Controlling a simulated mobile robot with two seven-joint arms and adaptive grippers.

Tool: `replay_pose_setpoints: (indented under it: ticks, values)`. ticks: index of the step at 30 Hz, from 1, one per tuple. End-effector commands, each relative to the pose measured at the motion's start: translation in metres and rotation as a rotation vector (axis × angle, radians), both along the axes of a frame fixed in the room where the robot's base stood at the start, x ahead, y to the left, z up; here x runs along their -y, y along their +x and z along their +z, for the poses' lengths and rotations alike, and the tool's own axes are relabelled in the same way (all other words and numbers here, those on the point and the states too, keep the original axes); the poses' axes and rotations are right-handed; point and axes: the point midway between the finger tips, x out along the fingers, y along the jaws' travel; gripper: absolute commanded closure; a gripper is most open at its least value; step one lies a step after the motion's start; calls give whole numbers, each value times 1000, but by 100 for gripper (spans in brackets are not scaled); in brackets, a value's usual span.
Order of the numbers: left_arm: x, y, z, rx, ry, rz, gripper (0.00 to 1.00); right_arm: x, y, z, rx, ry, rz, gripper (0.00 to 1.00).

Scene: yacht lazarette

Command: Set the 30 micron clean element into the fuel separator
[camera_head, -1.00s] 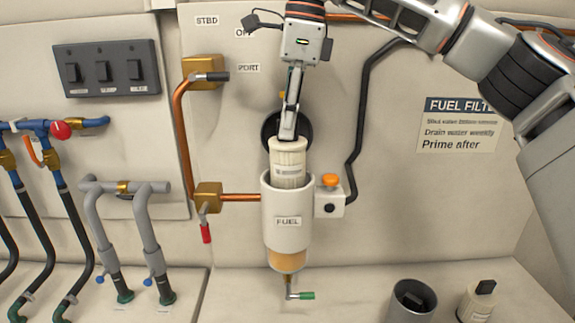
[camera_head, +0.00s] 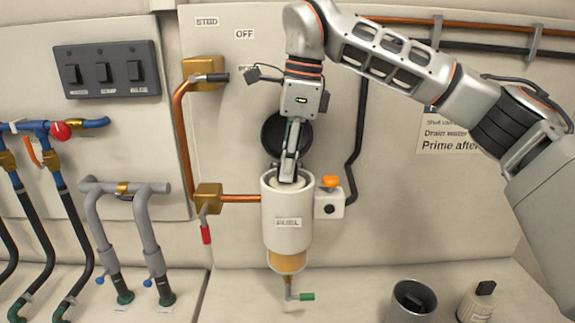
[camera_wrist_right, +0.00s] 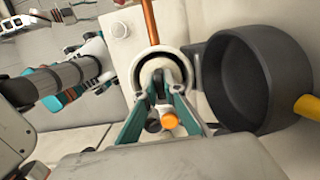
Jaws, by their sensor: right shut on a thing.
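The fuel separator (camera_head: 287,222) is a white upright cylinder marked FUEL with an amber bowl below, fixed to the wall panel. The pale filter element (camera_head: 288,184) sits down inside its open top, with only its upper end showing near the rim. My right gripper (camera_head: 288,178) is shut on the top of the element, pointing down into the separator mouth. In the right wrist view the gripper (camera_wrist_right: 160,100) reaches into the round opening. The element's micron marking cannot be read. My left gripper is not in view.
A dark round lid (camera_head: 270,135) stands open behind the separator; it looms right in the wrist view (camera_wrist_right: 250,78). An orange knob (camera_head: 330,181) sits beside the rim. A dark cup (camera_head: 412,301) and another pale element (camera_head: 478,301) stand on the ledge at lower right.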

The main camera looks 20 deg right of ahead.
Motion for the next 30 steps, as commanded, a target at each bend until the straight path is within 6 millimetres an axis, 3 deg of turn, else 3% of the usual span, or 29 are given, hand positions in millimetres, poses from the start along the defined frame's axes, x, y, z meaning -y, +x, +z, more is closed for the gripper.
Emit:
replay_pose_setpoints:
  ticks: [1,3,4,17,30]
  values:
    - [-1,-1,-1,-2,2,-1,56,0,0,-2,-1,-1,0,100]
    - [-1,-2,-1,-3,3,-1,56,0,0,-2,-1,-1,0,75]
    - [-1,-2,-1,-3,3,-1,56,0,0,-2,-1,-1,0,74]
    - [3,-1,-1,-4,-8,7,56,1,0,6,2,-1,-1,74]
    - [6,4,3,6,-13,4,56,12,-3,87,4,-1,-3,74]
